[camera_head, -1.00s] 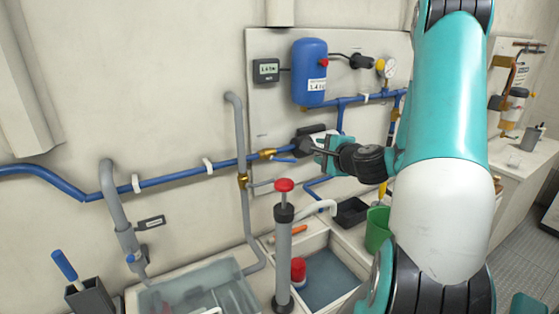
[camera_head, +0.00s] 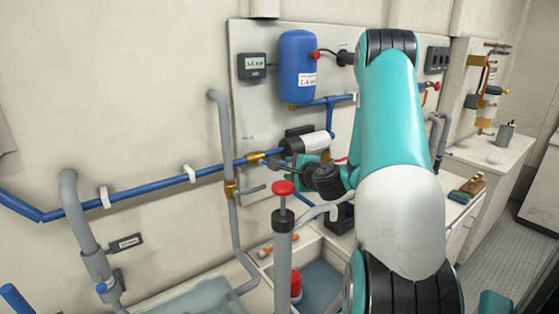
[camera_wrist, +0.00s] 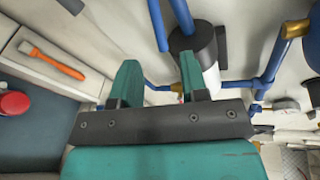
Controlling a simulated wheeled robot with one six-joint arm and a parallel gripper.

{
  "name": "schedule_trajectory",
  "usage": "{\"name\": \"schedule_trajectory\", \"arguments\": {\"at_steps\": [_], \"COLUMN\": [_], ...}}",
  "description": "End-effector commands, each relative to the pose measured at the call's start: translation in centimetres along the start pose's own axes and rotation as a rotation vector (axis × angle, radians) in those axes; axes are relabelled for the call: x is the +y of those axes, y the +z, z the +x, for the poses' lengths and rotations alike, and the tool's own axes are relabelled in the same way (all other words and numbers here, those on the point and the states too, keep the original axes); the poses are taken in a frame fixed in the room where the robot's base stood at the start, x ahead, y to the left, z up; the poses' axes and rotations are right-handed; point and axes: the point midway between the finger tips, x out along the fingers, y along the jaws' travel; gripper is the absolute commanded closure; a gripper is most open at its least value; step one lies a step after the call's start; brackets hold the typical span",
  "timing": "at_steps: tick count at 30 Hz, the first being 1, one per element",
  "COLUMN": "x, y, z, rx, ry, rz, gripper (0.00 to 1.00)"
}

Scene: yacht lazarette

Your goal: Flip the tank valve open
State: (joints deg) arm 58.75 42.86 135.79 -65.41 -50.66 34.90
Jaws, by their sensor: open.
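A brass valve (camera_head: 256,158) sits on the blue pipe at the left end of the pump. A short blue piece beside it may be its lever; I cannot tell its position. My gripper (camera_head: 302,164) is just below the pump, right of this valve. In the wrist view my gripper (camera_wrist: 159,62) has its two teal fingers apart, with nothing held between them. A blue bar (camera_wrist: 157,24) lies beyond the fingers, beside the blue pipe (camera_wrist: 182,16) entering the pump's dark end. Contact with the fingers is not visible. No part is clearly labelled as the tank valve.
The white-and-black pump (camera_head: 308,143) is close to my gripper. A red-handled grey hand pump (camera_head: 283,235) stands in front. A grey vertical pipe (camera_head: 224,140) with a brass fitting (camera_head: 231,189) is left. A blue tank (camera_head: 297,65) hangs above. An orange-handled brush (camera_wrist: 55,62) lies below.

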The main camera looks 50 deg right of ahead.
Motion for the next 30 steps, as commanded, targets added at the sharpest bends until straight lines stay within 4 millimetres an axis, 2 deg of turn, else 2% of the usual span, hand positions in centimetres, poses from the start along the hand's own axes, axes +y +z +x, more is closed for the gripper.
{"name": "schedule_trajectory", "arguments": {"at_steps": [1,6,12,23,24,29,30], "x": [-0.7,-0.6,-0.3,0.0,0.0,-0.1,-0.1], "y": [0.3,0.2,0.1,0.0,0.0,0.0,0.0], "z": [1.0,4.3,6.8,7.5,7.5,7.5,7.5], "rx": [-0.004,-0.002,-0.001,0.001,0.001,0.001,0.001], "ry": [0.001,-0.001,-0.001,-0.001,-0.001,-0.001,-0.001], "rz": [-0.001,-0.002,-0.001,0.001,0.001,0.001,0.001], "gripper": [0.60,0.60,0.60,0.60,0.64,1.00,1.00]}}
